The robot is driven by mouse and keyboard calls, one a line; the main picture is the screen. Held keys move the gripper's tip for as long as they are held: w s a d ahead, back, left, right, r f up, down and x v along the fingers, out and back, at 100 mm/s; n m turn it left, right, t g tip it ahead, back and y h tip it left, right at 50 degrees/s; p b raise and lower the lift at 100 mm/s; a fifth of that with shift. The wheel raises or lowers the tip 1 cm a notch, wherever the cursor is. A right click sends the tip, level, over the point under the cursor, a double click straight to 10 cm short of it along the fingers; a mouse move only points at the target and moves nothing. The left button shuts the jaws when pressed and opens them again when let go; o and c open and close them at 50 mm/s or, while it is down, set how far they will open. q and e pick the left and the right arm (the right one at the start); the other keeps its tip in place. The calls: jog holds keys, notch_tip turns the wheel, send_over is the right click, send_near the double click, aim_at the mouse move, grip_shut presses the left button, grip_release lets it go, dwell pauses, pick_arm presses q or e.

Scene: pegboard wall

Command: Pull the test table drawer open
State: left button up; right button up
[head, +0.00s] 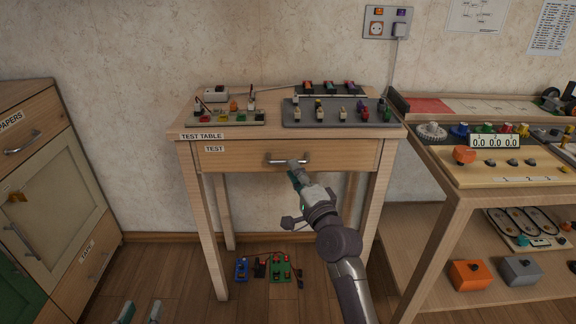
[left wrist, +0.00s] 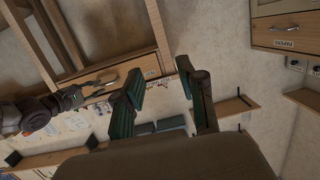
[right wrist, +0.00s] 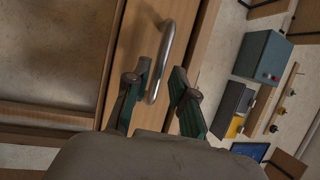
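The test table (head: 185,136) stands by the wall, with a wooden drawer (head: 240,160) labelled TEST under its top. The drawer front looks flush with the frame, so it appears closed. Its metal bar handle (head: 276,161) also shows in the right wrist view (right wrist: 165,50). My right gripper (head: 295,172) is at the handle. In the right wrist view its fingers (right wrist: 158,92) are apart, with the handle's near end between them; I cannot tell whether they touch it. My left gripper (head: 139,312) is low at the bottom left, open and empty, as the left wrist view (left wrist: 168,95) shows.
Boards with coloured parts (head: 345,118) lie on the tabletop. A workbench (head: 450,190) with a shelf stands close on the right, and a cabinet (head: 50,180) on the left. Small circuit boards (head: 280,268) lie on the floor below. The floor before the table's left side is clear.

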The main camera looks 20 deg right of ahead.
pick_arm(q)
jog(key=shift+w+d+r+t+h+b, duration=0.15)
jog(key=shift+r+t, duration=0.2)
jog(key=shift+r, duration=0.25)
jog(key=shift+w+d+r+t+h+b, duration=0.1)
jog(key=shift+r+t, duration=0.3)
jog(key=shift+r, duration=0.2)
jog(key=shift+w+d+r+t+h+b, duration=0.15)
jog(key=shift+r+t, duration=0.2)
jog(key=shift+r, duration=0.25)
pick_arm(e)
jog(key=shift+x, duration=2.05)
pick_arm(q)
jog(key=shift+s, duration=0.1)
pick_arm(e)
jog(key=shift+c, duration=0.4)
grip_shut()
